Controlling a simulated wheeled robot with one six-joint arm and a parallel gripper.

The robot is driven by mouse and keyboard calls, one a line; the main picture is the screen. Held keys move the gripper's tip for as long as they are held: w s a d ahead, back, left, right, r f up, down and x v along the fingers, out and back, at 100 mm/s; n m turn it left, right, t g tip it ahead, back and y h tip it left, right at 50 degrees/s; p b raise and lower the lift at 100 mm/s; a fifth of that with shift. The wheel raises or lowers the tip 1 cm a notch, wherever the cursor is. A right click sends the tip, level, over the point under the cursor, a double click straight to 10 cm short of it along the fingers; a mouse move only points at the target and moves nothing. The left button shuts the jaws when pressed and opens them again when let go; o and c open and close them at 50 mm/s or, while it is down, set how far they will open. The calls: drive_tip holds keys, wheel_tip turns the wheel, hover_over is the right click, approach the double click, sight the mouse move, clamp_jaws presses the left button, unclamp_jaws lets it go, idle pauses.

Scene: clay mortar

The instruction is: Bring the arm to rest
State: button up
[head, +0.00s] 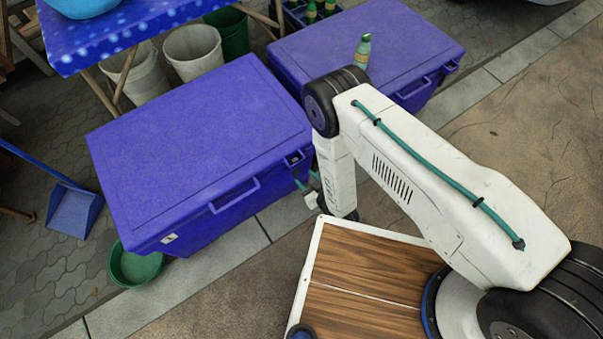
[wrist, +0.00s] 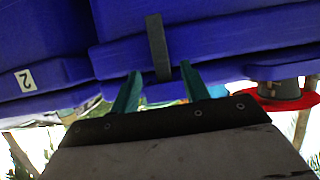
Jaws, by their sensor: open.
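My arm (head: 430,175) reaches from the lower right over the wooden deck and bends down at its dark joint. My gripper (head: 306,182) hangs low beside the front right side of the near blue cooler box (head: 195,150), partly hidden by my arm. In the wrist view my gripper (wrist: 160,78) shows two teal fingers apart, with nothing held. A grey bar (wrist: 157,48) stands in front of the gap against the blue cooler wall (wrist: 120,55). I cannot tell whether the fingers touch the cooler.
A second blue cooler (head: 400,50) stands behind with a green bottle (head: 363,50) on its lid. A green basin (head: 135,265), a blue dustpan (head: 74,212), a white bucket (head: 193,48) and a blue-covered table (head: 135,22) are at the left. Open paving (head: 535,130) lies at the right.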

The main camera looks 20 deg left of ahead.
drive_tip(key=shift+s+d+r, duration=0.3)
drive_tip(key=shift+s+d, duration=0.1)
drive_tip(key=shift+d, duration=0.1)
